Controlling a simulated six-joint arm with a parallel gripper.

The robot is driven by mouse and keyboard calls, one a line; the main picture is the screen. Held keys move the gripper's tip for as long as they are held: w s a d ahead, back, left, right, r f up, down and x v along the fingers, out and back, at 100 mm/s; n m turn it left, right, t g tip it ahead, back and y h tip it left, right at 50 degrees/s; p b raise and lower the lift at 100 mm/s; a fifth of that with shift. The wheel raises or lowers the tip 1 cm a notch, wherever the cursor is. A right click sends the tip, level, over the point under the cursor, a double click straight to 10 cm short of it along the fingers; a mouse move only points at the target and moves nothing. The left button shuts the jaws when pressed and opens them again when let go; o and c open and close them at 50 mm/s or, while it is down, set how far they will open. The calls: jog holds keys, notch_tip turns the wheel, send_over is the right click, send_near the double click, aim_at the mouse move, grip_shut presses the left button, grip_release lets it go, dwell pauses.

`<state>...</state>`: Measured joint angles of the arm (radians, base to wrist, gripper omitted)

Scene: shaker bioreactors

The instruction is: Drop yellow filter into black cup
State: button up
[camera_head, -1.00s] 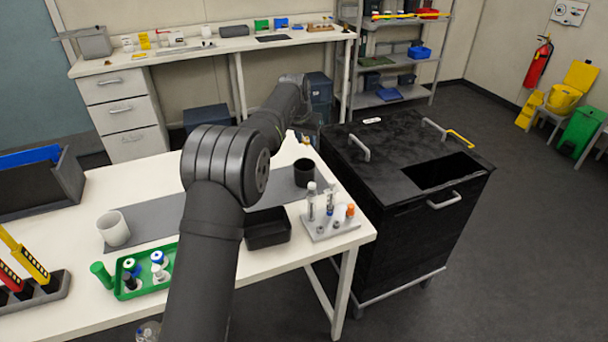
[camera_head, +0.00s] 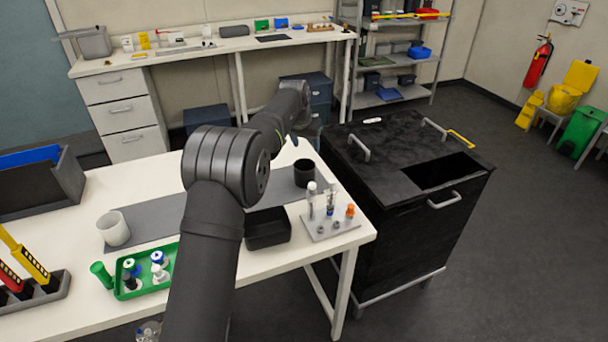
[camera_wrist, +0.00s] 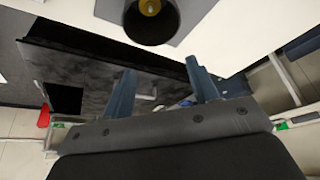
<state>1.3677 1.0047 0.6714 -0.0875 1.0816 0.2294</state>
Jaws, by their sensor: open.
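The black cup (camera_head: 303,174) stands upright on the grey mat near the right end of the white table. In the wrist view the cup (camera_wrist: 165,36) is at the top edge, its mouth facing the camera. A small yellow piece, which looks like the yellow filter (camera_wrist: 150,7), shows inside the cup. My gripper (camera_wrist: 163,80) is open, with nothing between its two blue-grey fingers. It is above and apart from the cup. In the head view my arm partly hides the gripper.
A black tray (camera_head: 267,230) and a grey rack (camera_head: 325,229) with vials stand near the cup. A white cup (camera_head: 114,230) and a green tray (camera_head: 126,290) are at left. A black cabinet (camera_head: 390,225) adjoins the table's right end.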

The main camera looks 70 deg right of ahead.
jog(key=v, duration=1.7)
jog(key=shift+a, duration=0.15)
jog(key=d+x, duration=0.1)
jog(key=x, duration=1.4)
jog(key=shift+f, duration=0.1)
